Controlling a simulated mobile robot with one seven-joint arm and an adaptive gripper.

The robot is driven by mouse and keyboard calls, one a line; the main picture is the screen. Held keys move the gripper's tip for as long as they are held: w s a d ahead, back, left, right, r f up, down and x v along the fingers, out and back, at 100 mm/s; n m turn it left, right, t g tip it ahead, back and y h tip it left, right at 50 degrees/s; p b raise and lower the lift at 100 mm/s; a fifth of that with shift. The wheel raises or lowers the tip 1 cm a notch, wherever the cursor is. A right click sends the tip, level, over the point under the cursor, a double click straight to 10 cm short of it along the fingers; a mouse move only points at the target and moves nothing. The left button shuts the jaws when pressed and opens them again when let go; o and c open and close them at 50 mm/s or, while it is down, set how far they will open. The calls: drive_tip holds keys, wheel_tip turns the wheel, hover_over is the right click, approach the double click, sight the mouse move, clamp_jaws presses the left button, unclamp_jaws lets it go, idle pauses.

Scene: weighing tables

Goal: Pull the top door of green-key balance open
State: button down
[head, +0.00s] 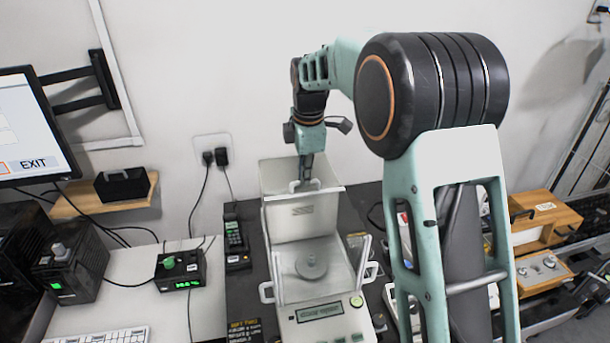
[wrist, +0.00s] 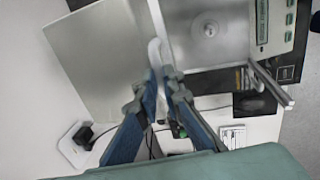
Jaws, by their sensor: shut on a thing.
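The green-key balance (head: 323,309) stands on a dark surface, with green keys and a lit display on its front. Its weighing pan (head: 311,265) shows uncovered from above, also in the wrist view (wrist: 208,28). The top door (head: 278,176) is a pale panel lying toward the wall, behind the pan; in the wrist view it is the large grey panel (wrist: 100,55) at left. My gripper (head: 304,182) is shut on the white handle (wrist: 154,52) at the door's front edge. The fingers partly hide the handle.
Side-door handles (head: 266,292) stick out beside the balance. A black handset (head: 235,240) and a control box with a green knob (head: 181,270) stand at left. The wall with plugs (head: 214,156) is close behind. Wooden boxes (head: 545,222) are at right.

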drive_tip(key=c, duration=2)
unclamp_jaws()
drive_tip(key=shift+c, duration=0.2)
wheel_tip(320, 180, up, 12)
drive_tip(key=s, duration=0.2)
drive_tip(key=shift+s+d, duration=0.15)
drive_tip(key=shift+d, duration=0.15)
